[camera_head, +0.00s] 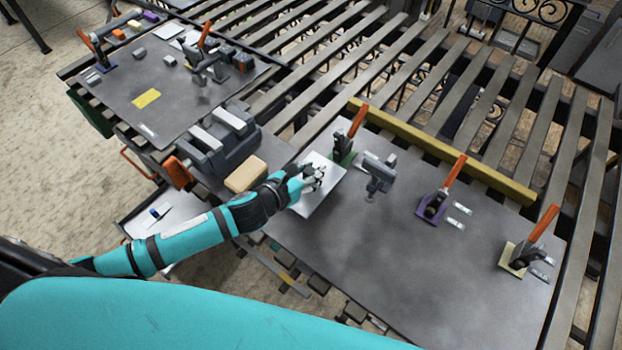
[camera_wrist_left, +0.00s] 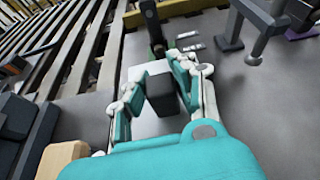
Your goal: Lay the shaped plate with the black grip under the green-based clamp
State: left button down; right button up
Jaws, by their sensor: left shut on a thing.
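The shaped plate (camera_head: 322,197) is light grey and lies flat or nearly flat at the left end of the front metal table; I cannot tell whether it touches the table. My left gripper (camera_head: 313,178) is above it, shut on its black grip (camera_wrist_left: 161,94). In the left wrist view the gripper (camera_wrist_left: 160,85) has a finger on each side of the grip. The green-based clamp (camera_head: 345,146), with an orange handle standing up, is just beyond the plate's far edge. Its lower part shows in the left wrist view (camera_wrist_left: 153,25). My right gripper is not in view.
A grey stand (camera_head: 378,175) stands right of the plate. Purple-based (camera_head: 432,208) and yellow-based (camera_head: 516,257) clamps stand farther right. A tan block (camera_head: 245,175) and a dark grey case (camera_head: 222,142) lie left. A yellow beam (camera_head: 440,148) runs along the back. The table's middle front is clear.

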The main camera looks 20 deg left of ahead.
pick_arm(q)
jog(key=shift+f, duration=1.95)
jog(key=shift+f, duration=0.1)
jog(key=c, duration=1.1)
grip_release()
jog(key=shift+f, duration=0.1)
jog(key=shift+s+a, duration=0.1)
jog(key=shift+s, duration=0.1)
jog(key=b+v, duration=0.2)
jog(key=v, duration=0.8)
jog(key=shift+s+a+r, duration=0.1)
jog(key=shift+s+r, duration=0.1)
jog(key=shift+s, duration=0.05)
jog(key=shift+s+a+r, duration=0.15)
jog(key=shift+s+r, duration=0.2)
jog(key=shift+s, duration=0.1)
